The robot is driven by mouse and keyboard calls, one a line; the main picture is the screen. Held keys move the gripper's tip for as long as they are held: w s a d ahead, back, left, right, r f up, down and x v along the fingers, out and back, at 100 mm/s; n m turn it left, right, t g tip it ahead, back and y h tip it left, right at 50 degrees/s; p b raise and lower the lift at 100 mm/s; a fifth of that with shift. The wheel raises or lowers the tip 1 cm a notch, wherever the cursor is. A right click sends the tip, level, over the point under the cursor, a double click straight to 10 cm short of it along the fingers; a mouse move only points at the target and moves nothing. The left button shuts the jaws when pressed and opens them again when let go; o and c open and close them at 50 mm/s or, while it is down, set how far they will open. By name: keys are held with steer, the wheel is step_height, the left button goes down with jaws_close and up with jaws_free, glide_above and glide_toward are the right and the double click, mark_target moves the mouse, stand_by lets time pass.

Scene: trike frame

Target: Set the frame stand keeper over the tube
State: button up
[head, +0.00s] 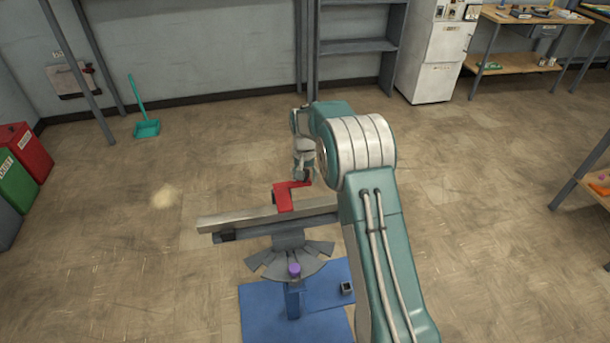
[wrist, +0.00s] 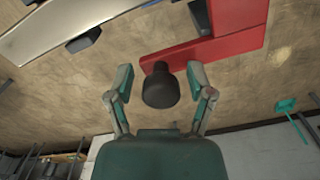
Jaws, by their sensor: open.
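The red keeper (head: 284,198) is an angled piece that crosses the long grey tube (head: 235,217) in the head view. I cannot tell how fully it is seated on the tube. Its red arm reaches right toward my gripper (head: 304,175). In the wrist view the red keeper (wrist: 235,42) ends in a dark round knob (wrist: 160,90). My gripper (wrist: 160,78) is open, with one finger on each side of the knob and gaps showing. The tube (wrist: 70,28) also runs across the upper left there. The tube's right end is hidden behind my arm.
A grey stand with a fanned cradle (head: 290,258) and purple knob (head: 295,270) is under the tube on a blue base (head: 265,315). A small dark block (head: 347,288) lies on the base. A teal dustpan (head: 146,128) stands far back.

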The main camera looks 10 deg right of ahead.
steer(key=shift+w+r, duration=0.1)
steer(key=shift+r, duration=0.05)
step_height(320, 180, up, 12)
stand_by(0.7)
steer(key=s+r+n+t, duration=0.2)
steer(key=s+r+t, duration=0.1)
steer(key=s+r, duration=1.3)
steer(key=s+f+n+t, duration=0.1)
steer(key=s+f, duration=0.3)
steer(key=s, duration=1.9)
steer(key=shift+f+n+t, duration=0.15)
steer(key=shift+n+t, duration=0.15)
steer(key=shift+t, duration=0.6)
